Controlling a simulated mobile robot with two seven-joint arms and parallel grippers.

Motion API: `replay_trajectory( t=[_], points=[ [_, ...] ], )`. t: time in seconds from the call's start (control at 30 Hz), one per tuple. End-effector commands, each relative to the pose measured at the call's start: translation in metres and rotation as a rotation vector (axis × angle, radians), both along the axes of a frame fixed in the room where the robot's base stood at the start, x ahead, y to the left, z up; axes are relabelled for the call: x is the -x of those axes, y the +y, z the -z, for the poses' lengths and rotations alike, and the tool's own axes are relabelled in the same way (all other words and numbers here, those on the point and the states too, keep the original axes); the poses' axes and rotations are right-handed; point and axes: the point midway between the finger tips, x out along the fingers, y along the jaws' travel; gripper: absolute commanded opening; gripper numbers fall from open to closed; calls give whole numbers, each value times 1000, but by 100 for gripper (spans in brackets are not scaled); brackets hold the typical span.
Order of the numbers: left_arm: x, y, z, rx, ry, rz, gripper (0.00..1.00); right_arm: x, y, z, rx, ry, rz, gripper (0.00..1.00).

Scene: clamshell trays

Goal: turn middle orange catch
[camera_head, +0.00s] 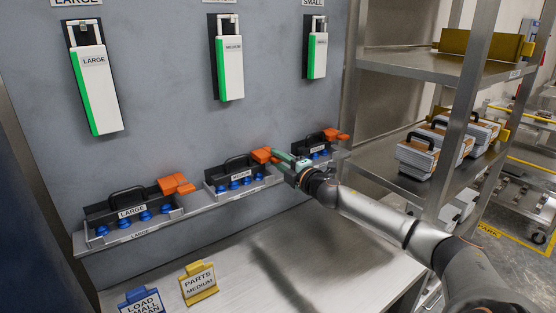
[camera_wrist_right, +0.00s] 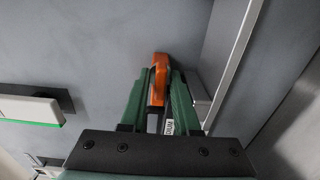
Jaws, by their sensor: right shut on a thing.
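The middle orange catch (camera_head: 260,154) is at the right end of the medium black tray unit (camera_head: 217,172), on the ledge along the grey wall. My right gripper (camera_head: 283,157) reaches it from the right. In the right wrist view the catch (camera_wrist_right: 160,75) stands between the two green fingers of the right gripper (camera_wrist_right: 158,90), which are shut on it. The fingers hide part of the catch in the head view. My left gripper is in neither view.
A large unit (camera_head: 127,198) with an orange catch (camera_head: 176,184) is at left, a small unit (camera_head: 313,146) at right. White-green clamshells (camera_head: 230,68) hang above. Blue (camera_head: 142,303) and yellow (camera_head: 199,283) signs stand on the bench. A metal shelf (camera_head: 395,183) rises at right.

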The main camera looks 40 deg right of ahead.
Motion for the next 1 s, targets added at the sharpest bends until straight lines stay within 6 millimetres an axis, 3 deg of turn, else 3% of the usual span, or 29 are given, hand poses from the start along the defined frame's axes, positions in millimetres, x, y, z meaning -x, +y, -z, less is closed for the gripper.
replay_trajectory(
  t=[0.43, 0.47, 0.6, 1.0],
  points=[
    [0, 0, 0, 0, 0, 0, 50, 0, 0, 0, 13, 1, -1, 0],
    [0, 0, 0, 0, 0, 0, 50, 0, 0, 0, 13, 1, -1, 31],
    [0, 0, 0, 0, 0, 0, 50, 0, 0, 0, 12, 1, -1, 45],
    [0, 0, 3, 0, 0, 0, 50, 6, 0, 2, 11, 2, 1, 45]
  ],
)
